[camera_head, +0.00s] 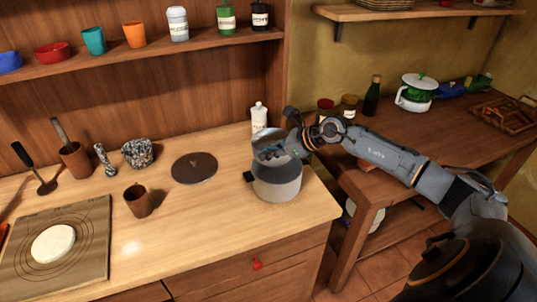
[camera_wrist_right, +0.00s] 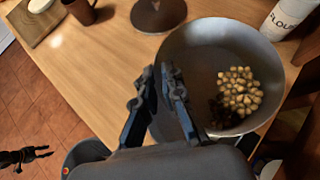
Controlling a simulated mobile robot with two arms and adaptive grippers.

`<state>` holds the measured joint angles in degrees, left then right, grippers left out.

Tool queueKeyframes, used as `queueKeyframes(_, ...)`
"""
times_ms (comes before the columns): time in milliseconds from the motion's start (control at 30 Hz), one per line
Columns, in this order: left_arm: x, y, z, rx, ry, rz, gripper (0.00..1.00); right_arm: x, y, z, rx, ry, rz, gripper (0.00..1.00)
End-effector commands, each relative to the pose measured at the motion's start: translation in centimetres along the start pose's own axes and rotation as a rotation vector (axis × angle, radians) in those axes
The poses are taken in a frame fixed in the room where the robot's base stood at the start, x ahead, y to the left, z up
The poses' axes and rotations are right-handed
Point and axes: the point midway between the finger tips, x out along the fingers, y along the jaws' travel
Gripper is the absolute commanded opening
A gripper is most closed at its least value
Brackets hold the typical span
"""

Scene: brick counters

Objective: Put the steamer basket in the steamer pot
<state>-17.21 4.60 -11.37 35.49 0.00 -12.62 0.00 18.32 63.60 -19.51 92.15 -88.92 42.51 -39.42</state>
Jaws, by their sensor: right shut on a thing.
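The grey steamer basket (camera_wrist_right: 192,48) holds several small yellowish pieces. My right gripper (camera_wrist_right: 168,72) is shut on its near rim. In the head view the basket (camera_head: 264,134) shows as a round, light-rimmed shape behind my right gripper (camera_head: 277,151), over the steamer pot. The steamer pot (camera_head: 278,186) is grey, stands upright near the counter's right end, and has a dark handle on its left. The wrist and fingers cover part of the basket and pot, so I cannot tell whether they touch. My left gripper (camera_wrist_right: 24,157) shows small in the wrist view, fingers apart and empty.
A white flour bottle (camera_head: 258,115) stands just behind the pot. A board with white dough (camera_head: 53,243) lies farther left. The front middle of the counter is clear.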

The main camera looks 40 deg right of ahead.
Motion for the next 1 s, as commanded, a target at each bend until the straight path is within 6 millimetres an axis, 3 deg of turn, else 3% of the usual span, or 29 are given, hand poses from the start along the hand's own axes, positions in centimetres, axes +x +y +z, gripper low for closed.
queueKeyframes(33,-1.1,0.0,-0.1,0.0,0.0,0.0,0.4,0.1,0.1,-0.3,0.004,0.003,0.002,0.0)
queueKeyframes(133,-1.4,0.0,-0.2,0.0,0.001,0.0,0.4,0.8,0.1,-1.2,0.002,0.0,-0.001,0.0)
queueKeyframes(733,-0.1,0.0,-0.1,0.002,0.002,0.001,0.4,1.6,0.2,-2.3,-0.001,-0.001,-0.002,0.0)
queueKeyframes(800,-0.3,0.0,-0.1,0.002,0.002,0.001,0.4,1.5,0.3,-2.3,-0.001,0.001,-0.001,0.18)
queueKeyframes(867,-0.3,0.1,-0.1,0.002,0.002,0.001,0.4,1.5,0.3,-2.3,0.0,0.001,-0.001,0.3)
queueKeyframes(1000,-0.3,0.1,-0.1,0.002,0.002,0.001,0.4,1.5,0.3,-2.3,0.0,0.001,-0.001,0.31)
